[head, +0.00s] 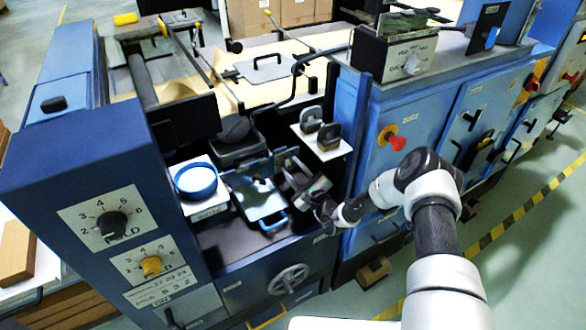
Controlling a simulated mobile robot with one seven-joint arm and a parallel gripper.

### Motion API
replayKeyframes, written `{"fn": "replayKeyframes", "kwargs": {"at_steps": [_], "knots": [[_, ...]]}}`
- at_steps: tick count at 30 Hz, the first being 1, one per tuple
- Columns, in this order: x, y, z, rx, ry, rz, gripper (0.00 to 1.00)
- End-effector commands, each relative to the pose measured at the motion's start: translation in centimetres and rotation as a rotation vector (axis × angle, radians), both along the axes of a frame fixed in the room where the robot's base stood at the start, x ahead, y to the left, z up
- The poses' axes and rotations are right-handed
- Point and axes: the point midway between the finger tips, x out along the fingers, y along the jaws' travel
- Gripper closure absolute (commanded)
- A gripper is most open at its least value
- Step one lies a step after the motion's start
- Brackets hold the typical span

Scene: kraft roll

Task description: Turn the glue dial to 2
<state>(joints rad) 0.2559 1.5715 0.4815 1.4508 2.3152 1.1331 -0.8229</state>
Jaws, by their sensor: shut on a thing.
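A yellow knob (151,266) sits on a white numbered plate low on the dark blue cabinet at left. Its word label is not readable, so I cannot tell if it is the glue dial. Above it is a black knob (112,225) on a plate that reads like FOLD. A pale knob (412,66) on a grey box at upper right has small, unreadable marks. My gripper (318,198) is at the middle of the machine, right of the blue tray, apart from all three knobs. It is shut on a small grey object (319,186), mostly hidden.
A blue tray (271,225) and a round blue tin (196,181) sit left of my gripper. Two dark-handled blocks stand on a white shelf (338,152) behind it. A red knob (398,144) on yellow is to the right.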

Motion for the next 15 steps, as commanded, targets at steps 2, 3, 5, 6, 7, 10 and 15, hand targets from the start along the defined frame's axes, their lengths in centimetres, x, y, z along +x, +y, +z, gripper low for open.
{"fn": "replayKeyframes", "kwargs": {"at_steps": [2, 3, 5, 6, 7, 10, 15], "knots": [[-0.01, 0.06, 0.05, -0.061, -0.042, 0.001, 0.88], [-0.02, 0.09, 0.05, -0.092, -0.064, 0.002, 0.88], [-0.01, 0.09, 0.05, -0.139, -0.096, 0.002, 0.88], [-0.01, 0.06, 0.03, -0.171, -0.116, 0.001, 0.88], [0.01, 0.04, 0.03, -0.195, -0.132, 0.001, 0.88], [0.02, 0.04, 0.06, -0.274, -0.185, 0.001, 0.88], [0.0, 0.06, 0.03, -0.407, -0.276, 0.002, 0.88]]}}
